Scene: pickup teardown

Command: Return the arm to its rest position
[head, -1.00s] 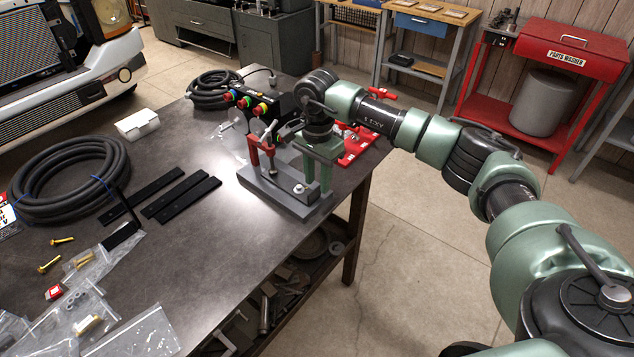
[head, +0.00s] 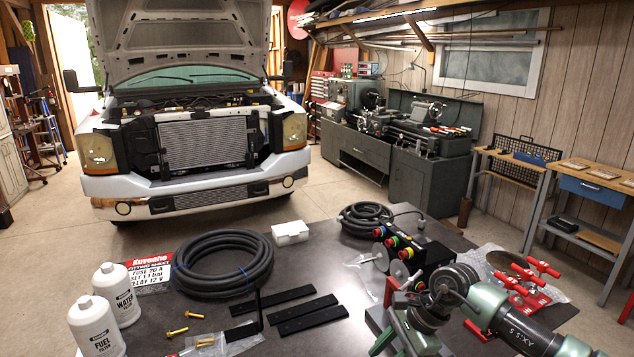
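My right arm comes in from the lower right over the dark workbench (head: 290,336). Its black and green wrist bends down at the right front of the bench. My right gripper (head: 408,337) points down beside a red post (head: 390,290) of a small grey stand. The picture's lower edge cuts the gripper off, so its fingertips and anything between them are hidden. My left arm and gripper are not in view.
A black control box (head: 422,258) with coloured buttons and red clamps (head: 527,280) stand close to the wrist. A hose coil (head: 222,262), black strips (head: 285,303) and white bottles (head: 92,325) lie or stand further left. A truck (head: 195,140) with its hood up is behind.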

